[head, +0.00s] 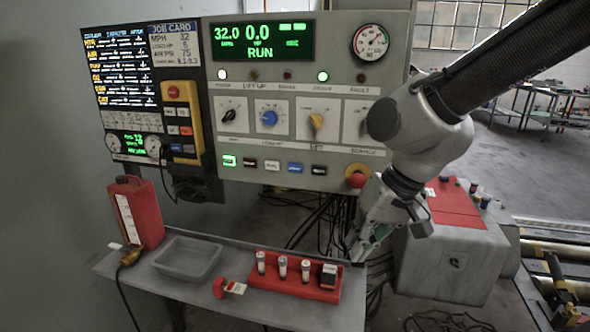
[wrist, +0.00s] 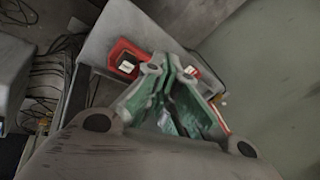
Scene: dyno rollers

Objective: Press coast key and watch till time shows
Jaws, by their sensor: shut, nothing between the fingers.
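A grey control panel (head: 340,82) fills the middle of the head view. Its display (head: 257,42) reads "32.0", "0.0" and "RUN" in green. Below the knobs is a row of small keys: a lit green one (head: 229,161), a dark red one (head: 250,163), a white one (head: 272,165), a blue one (head: 295,168) and a black one (head: 319,170). Their labels are too small to read, so I cannot tell which is coast. My gripper (head: 360,250) points down, below and right of the keys, apart from the panel. It is shut and empty; its fingers show in the wrist view (wrist: 172,95).
A red emergency button (head: 357,178) sits at the panel's lower right. A job card (head: 174,44) hangs at left. The space before the keys is clear.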

